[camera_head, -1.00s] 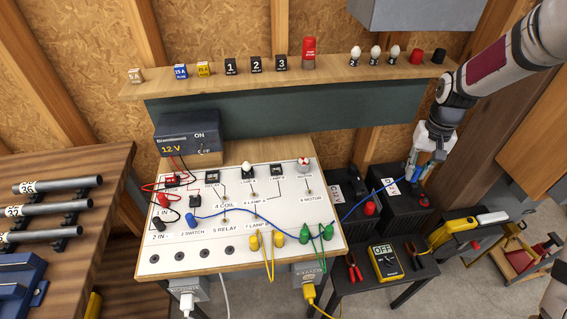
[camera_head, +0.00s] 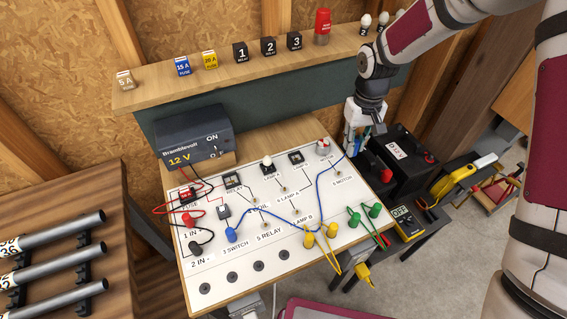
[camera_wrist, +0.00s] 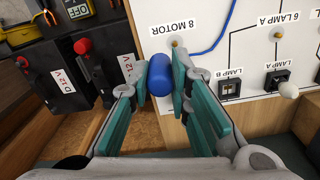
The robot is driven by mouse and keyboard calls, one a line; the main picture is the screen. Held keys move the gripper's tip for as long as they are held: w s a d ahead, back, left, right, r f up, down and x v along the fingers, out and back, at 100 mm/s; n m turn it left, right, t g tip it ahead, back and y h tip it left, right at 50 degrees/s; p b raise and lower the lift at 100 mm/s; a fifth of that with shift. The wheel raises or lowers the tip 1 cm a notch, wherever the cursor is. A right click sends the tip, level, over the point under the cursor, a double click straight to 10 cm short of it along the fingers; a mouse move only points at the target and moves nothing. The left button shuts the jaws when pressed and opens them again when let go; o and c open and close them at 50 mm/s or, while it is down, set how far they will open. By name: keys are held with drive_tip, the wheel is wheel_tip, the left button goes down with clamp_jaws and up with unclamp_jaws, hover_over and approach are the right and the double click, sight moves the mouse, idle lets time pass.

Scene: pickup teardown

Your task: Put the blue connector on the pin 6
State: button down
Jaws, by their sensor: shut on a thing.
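A blue connector (camera_wrist: 159,76) is held between the teal fingers of my gripper (camera_wrist: 162,88). In the head view my gripper (camera_head: 352,150) is over the back right edge of the white board (camera_head: 222,268), near the 8 MOTOR pin. A blue wire (camera_head: 318,190) runs from it to another blue plug (camera_head: 231,235) at the board's left. The pin labelled 6 LAMP A (camera_head: 284,189) is bare, to the left of my gripper. It also shows at the upper right in the wrist view (camera_wrist: 278,35).
Yellow plugs (camera_head: 309,240) and green plugs (camera_head: 354,217) stand along the board's right front. A 12 V supply (camera_head: 193,142) stands behind its left side. Black batteries (camera_head: 405,168) stand to the right. A shelf (camera_head: 216,73) with fuses and relays runs along the back.

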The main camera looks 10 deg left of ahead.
sight(285, 188)
drive_tip(key=s+a+f+n, duration=0.1)
drive_tip(key=s+a+n, duration=0.1)
drive_tip(key=a, duration=0.3)
drive_tip(key=s+a+n+b, duration=0.1)
drive_tip(key=s+a+n, duration=0.2)
drive_tip(key=a, duration=0.3)
drive_tip(key=s+a+f+n, duration=0.1)
drive_tip(key=s+a+n, duration=0.1)
drive_tip(key=s+a, duration=0.2)
drive_tip(key=shift+s+a+f+n, duration=0.15)
drive_tip(key=shift+s+a+n, duration=0.05)
drive_tip(key=shift+a, duration=0.25)
drive_tip(key=shift+s+a+f+n, duration=0.15)
drive_tip(key=shift+a+n, duration=0.05)
drive_tip(key=shift+a, duration=0.25)
drive_tip(key=shift+f+b, duration=1.2)
drive_tip(key=shift+f, duration=1.25)
drive_tip(key=shift+d+f+b, duration=0.1)
drive_tip(key=shift+f+b, duration=0.35)
drive_tip(key=shift+f, duration=0.4)
drive_tip(key=c, duration=1.4)
unclamp_jaws()
drive_tip(key=shift+r, duration=0.1)
wheel_tip(285, 188, up, 12)
drive_tip(key=shift+f, duration=0.1)
